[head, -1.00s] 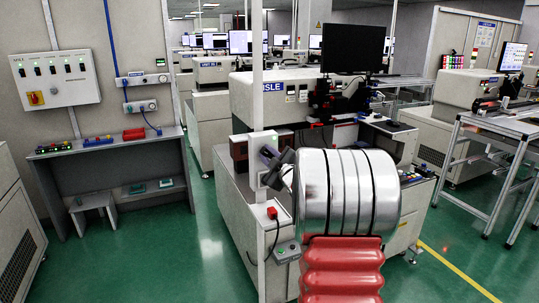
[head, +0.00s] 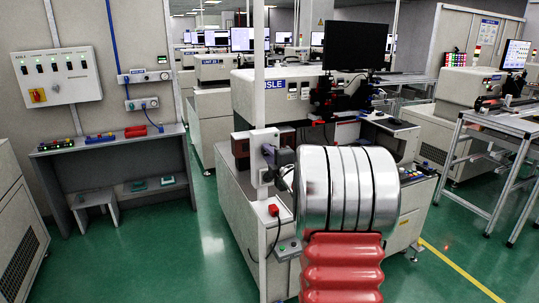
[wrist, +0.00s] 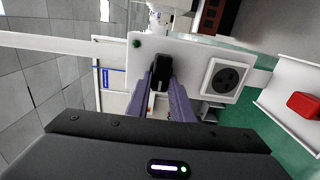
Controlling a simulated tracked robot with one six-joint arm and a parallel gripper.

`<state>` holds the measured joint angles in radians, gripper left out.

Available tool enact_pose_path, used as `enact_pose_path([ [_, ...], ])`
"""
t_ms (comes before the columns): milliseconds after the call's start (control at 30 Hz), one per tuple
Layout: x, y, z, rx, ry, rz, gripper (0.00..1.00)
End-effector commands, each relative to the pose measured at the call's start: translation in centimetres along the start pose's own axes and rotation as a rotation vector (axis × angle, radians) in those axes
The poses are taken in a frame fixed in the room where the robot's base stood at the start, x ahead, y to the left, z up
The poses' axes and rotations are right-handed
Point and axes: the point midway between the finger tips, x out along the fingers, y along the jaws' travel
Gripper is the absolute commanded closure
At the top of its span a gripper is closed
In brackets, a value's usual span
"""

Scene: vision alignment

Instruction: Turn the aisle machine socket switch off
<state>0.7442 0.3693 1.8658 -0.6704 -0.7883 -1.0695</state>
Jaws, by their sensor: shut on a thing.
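The aisle machine socket switch is a black lever (wrist: 161,72) on a white plate (wrist: 196,50) in the wrist view. A small green light is on the plate's left and a round dark socket (wrist: 228,78) is to the lever's right. My gripper (wrist: 161,88) has its two purple fingers on either side of the lever, shut on it. In the head view the white socket box (head: 264,139) is on a post before the aisle machine (head: 275,101). My gripper (head: 274,158) is at the box; the lever is hidden there.
A red plug-like block (wrist: 304,105) on a white part is at the right of the wrist view. In the head view, a red block (head: 273,210) with a cable is lower on the post. A wall panel (head: 57,75) and bench (head: 110,143) are left.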

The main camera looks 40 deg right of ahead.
Motion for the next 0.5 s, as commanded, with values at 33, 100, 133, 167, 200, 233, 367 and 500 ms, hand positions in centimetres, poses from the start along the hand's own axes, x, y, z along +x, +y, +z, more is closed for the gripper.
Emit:
enact_pose_path([
  [33,-0.03,-0.54,-0.29,-0.004,0.005,-0.009,1.0],
  [100,-0.04,-0.58,-0.3,-0.007,0.005,-0.01,1.0],
  [133,-0.04,-0.59,-0.3,-0.007,0.005,-0.01,1.0],
  [167,-0.04,-0.59,-0.31,-0.007,0.005,-0.01,1.0],
  [200,-0.04,-0.6,-0.31,-0.007,0.006,-0.011,1.0],
  [233,-0.04,-0.62,-0.32,-0.007,0.006,-0.011,1.0],
  [367,-0.04,-0.66,-0.33,-0.007,0.006,-0.012,1.0],
  [500,-0.04,-0.62,-0.29,-0.006,0.005,-0.011,0.71],
])
